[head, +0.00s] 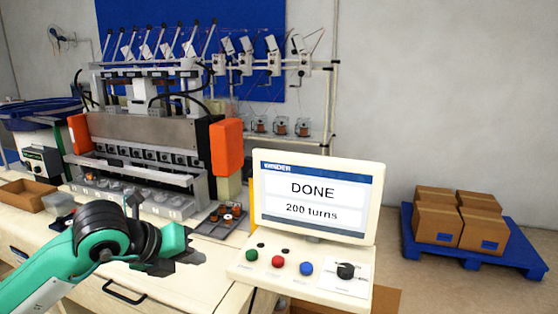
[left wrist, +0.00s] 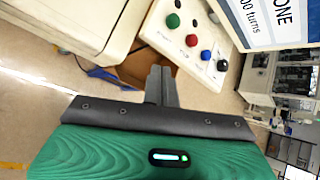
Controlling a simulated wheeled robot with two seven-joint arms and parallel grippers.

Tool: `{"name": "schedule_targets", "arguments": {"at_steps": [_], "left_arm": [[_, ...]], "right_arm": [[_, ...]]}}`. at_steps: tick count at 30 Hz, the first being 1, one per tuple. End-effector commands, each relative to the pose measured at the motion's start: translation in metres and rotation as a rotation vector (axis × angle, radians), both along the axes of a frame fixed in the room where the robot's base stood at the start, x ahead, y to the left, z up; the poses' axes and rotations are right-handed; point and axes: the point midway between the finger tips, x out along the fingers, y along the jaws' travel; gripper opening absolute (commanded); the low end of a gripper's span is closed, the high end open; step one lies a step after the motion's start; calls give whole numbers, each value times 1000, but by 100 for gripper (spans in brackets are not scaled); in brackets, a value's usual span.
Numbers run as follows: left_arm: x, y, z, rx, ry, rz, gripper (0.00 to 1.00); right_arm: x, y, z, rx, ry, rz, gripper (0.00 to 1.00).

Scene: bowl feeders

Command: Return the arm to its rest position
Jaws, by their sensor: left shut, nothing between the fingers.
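My left arm, green and black, comes in from the left in the head view. Its gripper (head: 188,259) is shut and empty, above the front part of the white bench, left of the control panel (head: 300,272). In the left wrist view the shut fingers (left wrist: 161,85) point toward the panel's green, red and blue buttons and stay apart from them. The winder screen (head: 313,199) reads "DONE" and "200 turns". My right gripper is not in view.
The winding machine (head: 150,135) with orange end blocks stands behind the arm. A dark tray (head: 222,222) with small parts lies on the bench (head: 190,290). A brown bin (head: 25,194) is at left. Cartons (head: 462,218) sit on a blue pallet (head: 480,257) at right.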

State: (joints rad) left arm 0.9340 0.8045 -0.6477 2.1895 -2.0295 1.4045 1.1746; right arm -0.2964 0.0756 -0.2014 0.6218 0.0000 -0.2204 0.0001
Motion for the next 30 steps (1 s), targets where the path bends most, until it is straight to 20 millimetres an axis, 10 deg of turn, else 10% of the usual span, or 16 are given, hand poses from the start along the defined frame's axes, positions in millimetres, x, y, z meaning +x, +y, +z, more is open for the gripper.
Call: {"name": "schedule_targets", "arguments": {"at_steps": [12,21,30], "left_arm": [[-39,-71,-5,-309,25,-251,0],[-86,-121,26,-807,31,-421,0],[-90,-90,75,-1562,-5,-222,0]], "right_arm": [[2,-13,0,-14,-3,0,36],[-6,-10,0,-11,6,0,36],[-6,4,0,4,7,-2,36]]}}
